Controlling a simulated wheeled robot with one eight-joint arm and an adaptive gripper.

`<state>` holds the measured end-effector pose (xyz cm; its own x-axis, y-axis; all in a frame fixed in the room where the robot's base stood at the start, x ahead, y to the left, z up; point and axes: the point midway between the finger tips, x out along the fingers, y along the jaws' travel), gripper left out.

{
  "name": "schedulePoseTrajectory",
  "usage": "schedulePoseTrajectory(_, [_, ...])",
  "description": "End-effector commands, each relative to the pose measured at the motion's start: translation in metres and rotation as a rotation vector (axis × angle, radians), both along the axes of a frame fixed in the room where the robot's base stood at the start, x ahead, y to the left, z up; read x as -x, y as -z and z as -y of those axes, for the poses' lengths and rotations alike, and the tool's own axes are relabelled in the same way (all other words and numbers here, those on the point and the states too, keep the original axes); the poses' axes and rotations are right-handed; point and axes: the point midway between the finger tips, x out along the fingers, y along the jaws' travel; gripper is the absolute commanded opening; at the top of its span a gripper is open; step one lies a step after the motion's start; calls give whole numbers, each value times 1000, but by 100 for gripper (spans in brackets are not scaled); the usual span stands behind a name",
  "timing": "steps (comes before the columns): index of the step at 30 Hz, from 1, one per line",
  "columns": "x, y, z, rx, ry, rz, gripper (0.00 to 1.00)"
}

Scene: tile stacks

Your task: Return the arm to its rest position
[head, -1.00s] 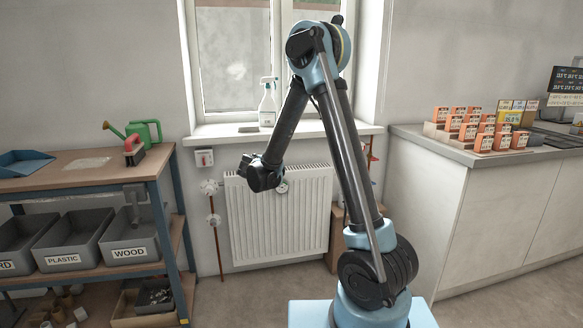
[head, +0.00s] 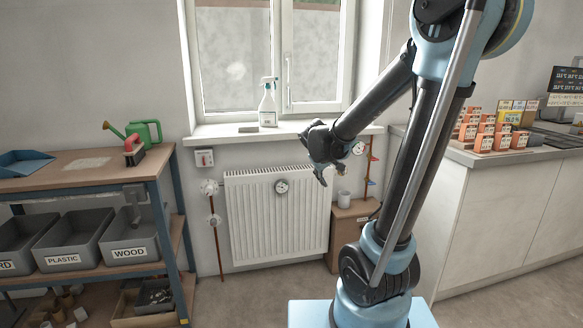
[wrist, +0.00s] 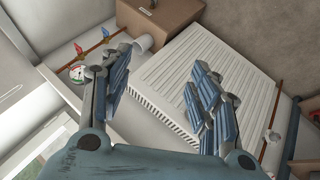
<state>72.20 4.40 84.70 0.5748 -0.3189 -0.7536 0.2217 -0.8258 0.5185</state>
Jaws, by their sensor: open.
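My arm rises from its light blue base in the head view and bends over at the top, with the forearm sloping down to the left. My gripper (head: 324,176) hangs at the forearm's end, in front of the wall right of the radiator. In the wrist view my gripper (wrist: 160,95) shows two spread fingers, open, with nothing between them but the radiator beyond.
The white radiator (head: 262,225) stands under the windowsill (head: 225,133), which bears a spray bottle (head: 268,103). A workbench (head: 60,183) with grey bins is at left. A counter (head: 500,205) with orange boxes is at right. A brown box (head: 350,232) stands beside the radiator.

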Motion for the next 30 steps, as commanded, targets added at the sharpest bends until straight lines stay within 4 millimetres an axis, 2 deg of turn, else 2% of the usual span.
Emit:
schedulePoseTrajectory(1, [15,1,9,-18,20,-17,56])
schedulePoseTrajectory(6, [62,8,31,-85,78,-81,56])
schedulePoseTrajectory(14, [134,24,53,-194,163,-173,56])
schedulePoseTrajectory(24, [225,54,57,-349,255,-282,56])
schedulePoseTrajectory(30, [267,72,51,-435,296,-333,56])
